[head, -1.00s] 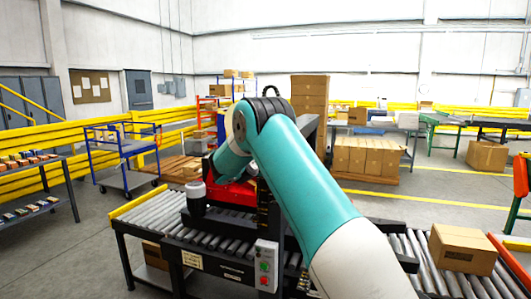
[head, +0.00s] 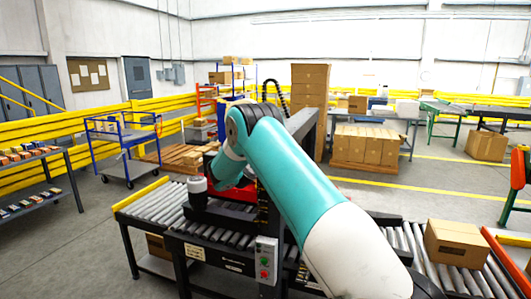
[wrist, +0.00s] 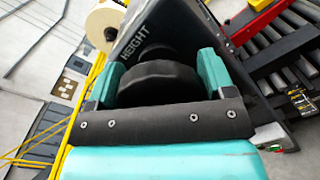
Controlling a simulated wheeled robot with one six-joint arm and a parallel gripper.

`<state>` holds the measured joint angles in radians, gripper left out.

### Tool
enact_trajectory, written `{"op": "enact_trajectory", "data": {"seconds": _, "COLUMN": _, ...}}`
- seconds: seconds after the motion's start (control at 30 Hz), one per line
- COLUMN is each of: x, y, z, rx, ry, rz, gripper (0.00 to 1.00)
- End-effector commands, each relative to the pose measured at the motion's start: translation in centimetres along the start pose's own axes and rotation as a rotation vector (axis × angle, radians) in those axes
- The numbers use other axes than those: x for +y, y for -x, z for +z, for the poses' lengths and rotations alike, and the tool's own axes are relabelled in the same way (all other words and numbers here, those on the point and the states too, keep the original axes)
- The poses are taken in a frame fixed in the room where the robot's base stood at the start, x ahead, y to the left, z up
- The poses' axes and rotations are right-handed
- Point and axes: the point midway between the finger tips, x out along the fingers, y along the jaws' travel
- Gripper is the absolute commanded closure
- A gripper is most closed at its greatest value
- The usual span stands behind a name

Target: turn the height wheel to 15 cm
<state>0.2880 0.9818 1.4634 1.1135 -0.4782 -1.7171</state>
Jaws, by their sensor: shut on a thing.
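The height wheel (wrist: 158,84) is a dark, thick knob in the wrist view. It sits in front of a dark plate (wrist: 143,42) lettered HEIGHT. My gripper (wrist: 162,76) has teal fingers on both sides of the wheel and is shut on it. The far side of the wheel is hidden, and I see no scale or height reading. In the head view my teal arm covers the wheel and the gripper. The machine shows there with a red part (head: 236,192) above the roller conveyor.
A roller conveyor (head: 150,202) runs across the front. A control box (head: 265,262) with green and red buttons hangs on its side. A carton (head: 457,243) sits on the rollers at right. A blue cart (head: 125,145) and yellow rails stand behind, with open floor between.

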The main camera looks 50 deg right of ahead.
Motion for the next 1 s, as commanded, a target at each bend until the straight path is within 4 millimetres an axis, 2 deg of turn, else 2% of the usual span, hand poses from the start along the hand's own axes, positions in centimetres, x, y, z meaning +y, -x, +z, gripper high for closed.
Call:
{"op": "enact_trajectory", "data": {"seconds": 0.4, "x": 0.02, "y": 0.06, "z": -0.16, "rx": -0.001, "ry": 0.177, "rz": 0.002, "gripper": 0.48}}
{"op": "enact_trajectory", "data": {"seconds": 0.93, "x": -0.04, "y": 0.07, "z": -0.23, "rx": -0.001, "ry": 0.197, "rz": 0.002, "gripper": 0.48}}
{"op": "enact_trajectory", "data": {"seconds": 0.97, "x": -0.04, "y": 0.07, "z": -0.23, "rx": -0.001, "ry": 0.197, "rz": 0.002, "gripper": 0.18}}
{"op": "enact_trajectory", "data": {"seconds": 1.0, "x": -0.04, "y": 0.06, "z": -0.22, "rx": -0.001, "ry": 0.197, "rz": 0.002, "gripper": 0.08}}
